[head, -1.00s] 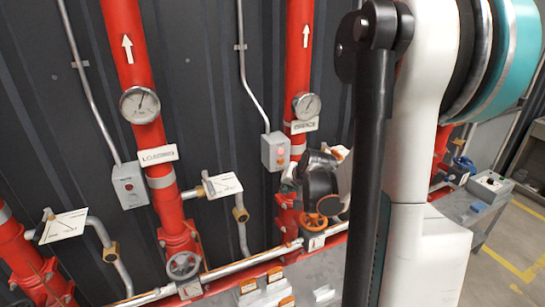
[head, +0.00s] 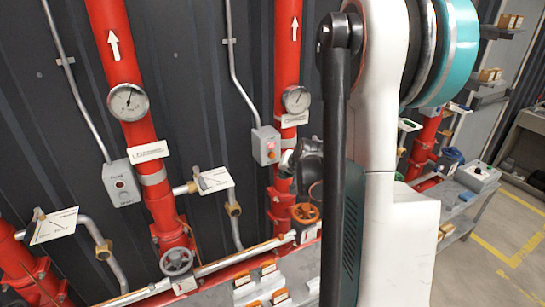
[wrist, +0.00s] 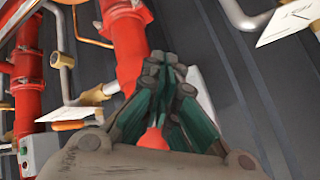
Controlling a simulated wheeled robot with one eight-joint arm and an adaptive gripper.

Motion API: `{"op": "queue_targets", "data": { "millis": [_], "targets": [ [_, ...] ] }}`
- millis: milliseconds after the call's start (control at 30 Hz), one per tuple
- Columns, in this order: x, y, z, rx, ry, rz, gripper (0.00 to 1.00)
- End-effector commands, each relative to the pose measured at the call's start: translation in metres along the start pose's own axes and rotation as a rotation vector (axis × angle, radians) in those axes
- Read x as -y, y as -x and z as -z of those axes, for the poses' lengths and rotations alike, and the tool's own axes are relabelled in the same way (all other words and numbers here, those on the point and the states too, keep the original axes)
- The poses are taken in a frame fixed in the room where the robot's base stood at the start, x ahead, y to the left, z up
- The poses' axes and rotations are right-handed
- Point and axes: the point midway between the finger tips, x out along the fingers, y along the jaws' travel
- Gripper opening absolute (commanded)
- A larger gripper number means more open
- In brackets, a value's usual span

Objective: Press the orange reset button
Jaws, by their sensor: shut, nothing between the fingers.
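A grey control box (head: 266,146) is on the wall beside the right red pipe in the head view. It has a lit pinkish-red spot on its face; I cannot tell which control there is the orange reset button. My gripper (head: 288,162) is shut and empty just right of and slightly below that box. Contact cannot be told. In the wrist view my gripper (wrist: 168,68) has its green-lined fingers together. A pale box edge (wrist: 203,92) and a red round part (wrist: 153,139) show behind them, partly hidden.
A control box (head: 478,178) stands on a bench at right. The right floor is open.

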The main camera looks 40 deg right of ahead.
Motion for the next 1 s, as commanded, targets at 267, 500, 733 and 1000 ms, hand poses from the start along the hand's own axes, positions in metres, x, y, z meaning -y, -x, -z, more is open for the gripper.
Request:
{"op": "queue_targets", "data": {
  "millis": [267,500,733,1000],
  "targets": [
    [0.018,-0.026,0.018,0.001,0.001,0.0,0.0],
    [0.027,-0.038,0.026,0.001,0.001,0.0,0.0],
    [0.029,-0.04,0.029,0.001,0.001,0.0,0.0],
    [0.029,-0.04,0.029,0.001,0.0,0.0,0.0]
  ]
}}
